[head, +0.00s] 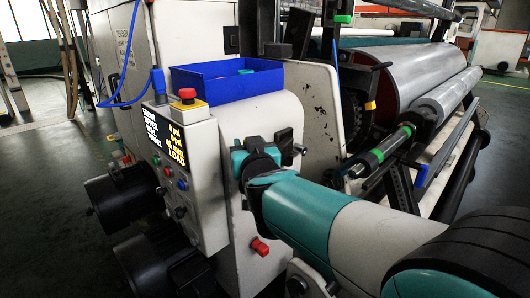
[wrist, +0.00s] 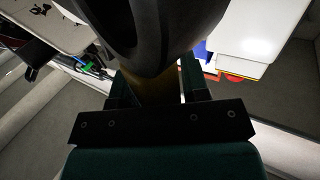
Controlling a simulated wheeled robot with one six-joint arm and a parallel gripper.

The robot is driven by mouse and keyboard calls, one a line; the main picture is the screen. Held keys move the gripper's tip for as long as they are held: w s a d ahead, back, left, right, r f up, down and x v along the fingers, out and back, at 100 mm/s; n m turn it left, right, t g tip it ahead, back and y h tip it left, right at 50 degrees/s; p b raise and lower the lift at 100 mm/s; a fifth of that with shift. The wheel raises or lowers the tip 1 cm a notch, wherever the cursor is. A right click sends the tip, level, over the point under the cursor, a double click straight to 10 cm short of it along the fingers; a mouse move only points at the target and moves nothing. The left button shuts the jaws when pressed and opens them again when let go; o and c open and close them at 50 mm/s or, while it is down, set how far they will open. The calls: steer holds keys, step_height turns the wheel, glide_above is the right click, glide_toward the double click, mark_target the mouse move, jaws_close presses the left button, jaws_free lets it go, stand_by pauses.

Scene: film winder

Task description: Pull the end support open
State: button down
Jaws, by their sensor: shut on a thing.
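My gripper (wrist: 155,92) shows close up in the wrist view, its two dark fingers shut on a large dark rounded part (wrist: 140,35). This part looks like the end support's handle, but it is too close and dark to tell its full shape. In the head view my teal and white arm reaches to the near end of the machine, below the blue bin. My wrist hides the gripped spot there. A black knob-like part (head: 284,139) shows just right of my wrist, apart from the roller ends.
A blue bin (head: 228,82) sits on the machine's top, behind a red stop button (head: 187,95) and a control panel (head: 175,155). A large grey roll (head: 415,75) and a green-ringed shaft (head: 385,150) lie to the right. Black motors (head: 125,195) jut out at lower left.

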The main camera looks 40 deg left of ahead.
steer(key=shift+w+r, duration=0.1)
steer(key=shift+w, duration=0.25)
steer(key=c, duration=0.8)
jaws_free()
steer(key=shift+w, duration=0.1)
steer(key=shift+c, duration=0.2)
